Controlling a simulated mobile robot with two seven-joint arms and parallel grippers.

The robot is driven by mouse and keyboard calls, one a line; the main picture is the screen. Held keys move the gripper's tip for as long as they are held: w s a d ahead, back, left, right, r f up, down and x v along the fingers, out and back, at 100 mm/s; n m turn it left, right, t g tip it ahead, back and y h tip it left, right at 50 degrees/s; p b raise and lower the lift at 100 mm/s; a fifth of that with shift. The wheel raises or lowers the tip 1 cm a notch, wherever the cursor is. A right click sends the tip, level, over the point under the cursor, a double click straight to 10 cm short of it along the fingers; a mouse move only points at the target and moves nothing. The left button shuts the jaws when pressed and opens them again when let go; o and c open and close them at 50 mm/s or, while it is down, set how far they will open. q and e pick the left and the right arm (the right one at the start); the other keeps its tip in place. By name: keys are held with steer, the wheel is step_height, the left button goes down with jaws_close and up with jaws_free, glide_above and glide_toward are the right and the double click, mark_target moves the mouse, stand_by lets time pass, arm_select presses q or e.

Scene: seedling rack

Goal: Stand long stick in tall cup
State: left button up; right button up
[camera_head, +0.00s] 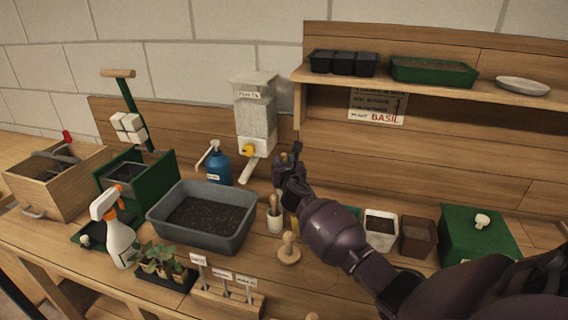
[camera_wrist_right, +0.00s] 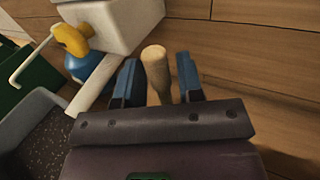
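My right gripper (camera_head: 289,160) is near the middle of the bench, in front of the back wall. A pale wooden stick (camera_wrist_right: 156,70) with a rounded top stands between its two fingers in the right wrist view. A small gap seems to show on one side, so I cannot tell whether the fingers press on it. The stick's lower part is hidden. A whitish cup (camera_head: 275,222) with a short wooden stick (camera_head: 273,205) in it stands just left of my right gripper. A yellowish thing (camera_head: 293,226) shows partly behind the arm; I cannot tell what it is. My left gripper is not in view.
A grey soil tub (camera_head: 157,215), a blue pump bottle (camera_head: 218,166) and a wall dispenser (camera_head: 255,120) are to the left. A wooden stamp-like piece (camera_head: 288,252) and a label holder (camera_head: 226,304) are in front. Pots and a green box (camera_head: 478,238) stand right; a shelf (camera_head: 440,92) is above.

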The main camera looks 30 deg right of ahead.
steer(key=shift+o, duration=0.6)
steer(key=shift+r, duration=0.25)
steer(key=p+v, duration=0.1)
steer(key=v, duration=1.1)
steer(key=shift+a+f, duration=0.1)
steer(key=shift+f, duration=0.1)
